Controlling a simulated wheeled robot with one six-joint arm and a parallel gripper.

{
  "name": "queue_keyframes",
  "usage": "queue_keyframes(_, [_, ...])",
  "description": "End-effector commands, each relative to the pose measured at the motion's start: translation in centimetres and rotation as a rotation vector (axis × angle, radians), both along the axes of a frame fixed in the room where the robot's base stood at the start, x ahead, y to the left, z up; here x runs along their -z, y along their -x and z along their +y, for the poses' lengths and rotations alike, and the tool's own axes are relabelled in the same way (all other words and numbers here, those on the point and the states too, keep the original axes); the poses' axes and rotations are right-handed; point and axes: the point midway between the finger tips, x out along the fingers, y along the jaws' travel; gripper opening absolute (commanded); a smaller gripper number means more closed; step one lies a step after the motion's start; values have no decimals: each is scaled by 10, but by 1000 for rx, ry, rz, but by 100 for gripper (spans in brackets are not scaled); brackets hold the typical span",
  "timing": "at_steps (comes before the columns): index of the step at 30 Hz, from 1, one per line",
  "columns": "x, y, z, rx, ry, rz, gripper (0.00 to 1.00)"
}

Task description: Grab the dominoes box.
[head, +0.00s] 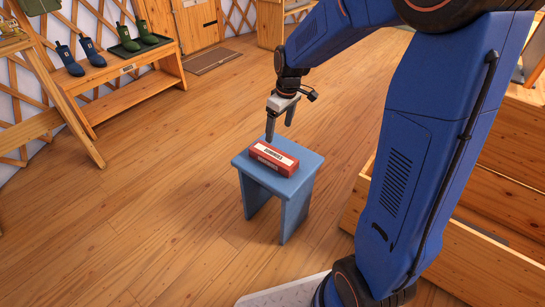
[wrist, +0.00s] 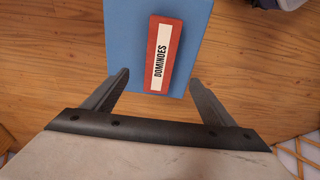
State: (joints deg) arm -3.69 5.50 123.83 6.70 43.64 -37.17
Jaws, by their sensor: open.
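The dominoes box (head: 273,158) is a long red box with a white label. It lies flat on a small blue stool (head: 305,163). In the wrist view the dominoes box (wrist: 168,35) runs lengthwise away from my gripper, with its near end a little beyond the fingertips and roughly between their lines. My gripper (head: 280,132) points down above the far side of the stool in the head view. Its two fingers stand wide apart and empty in the wrist view (wrist: 160,78). The blue stool top (wrist: 125,50) shows beneath the box.
A wooden bench (head: 115,80) with blue and green boots stands at the upper left. An open wooden crate (head: 470,245) is at the right behind my arm. A doormat (head: 212,61) lies by the door. The plank floor (head: 150,200) left of the stool is clear.

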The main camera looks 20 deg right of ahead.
Motion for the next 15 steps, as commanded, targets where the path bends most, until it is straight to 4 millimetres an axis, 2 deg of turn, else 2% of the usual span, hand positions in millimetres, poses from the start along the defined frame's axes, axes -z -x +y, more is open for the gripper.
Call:
queue_keyframes(3, [22, -2, 2, 0, 0, 4, 78])
queue_keyframes(15, [89, -10, 8, 0, 0, 4, 78])
